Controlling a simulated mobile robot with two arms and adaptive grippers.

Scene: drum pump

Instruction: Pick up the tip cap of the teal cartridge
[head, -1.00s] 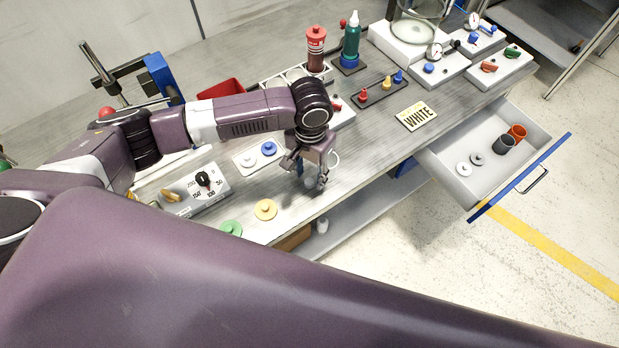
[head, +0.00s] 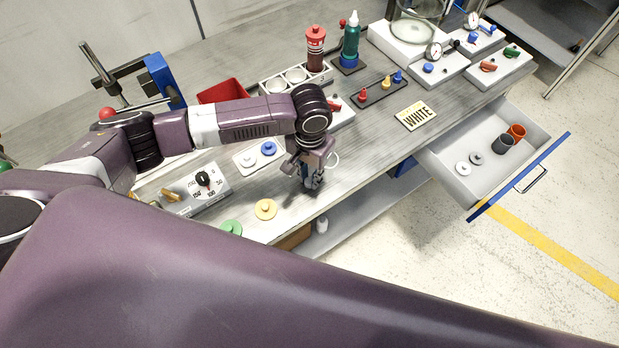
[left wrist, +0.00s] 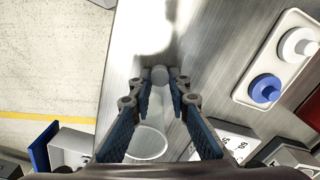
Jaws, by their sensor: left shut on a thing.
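A teal cartridge (head: 351,45) with a pale pointed tip stands upright on a dark base with a blue collar at the back of the bench. My left gripper (head: 311,183) points down near the bench's front edge, well apart from the cartridge. In the left wrist view its blue-padded fingers are shut on a small grey rounded piece (left wrist: 160,75), which I take for the tip cap. The fingers hide most of this piece in the head view. I cannot tell whether it still touches the bench. My right gripper is out of view.
A white plate with blue and white knobs (head: 258,154) lies behind the gripper. A dial box (head: 200,188), yellow disc (head: 265,209) and green disc (head: 230,229) are to its left. An open drawer (head: 450,172) juts out right.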

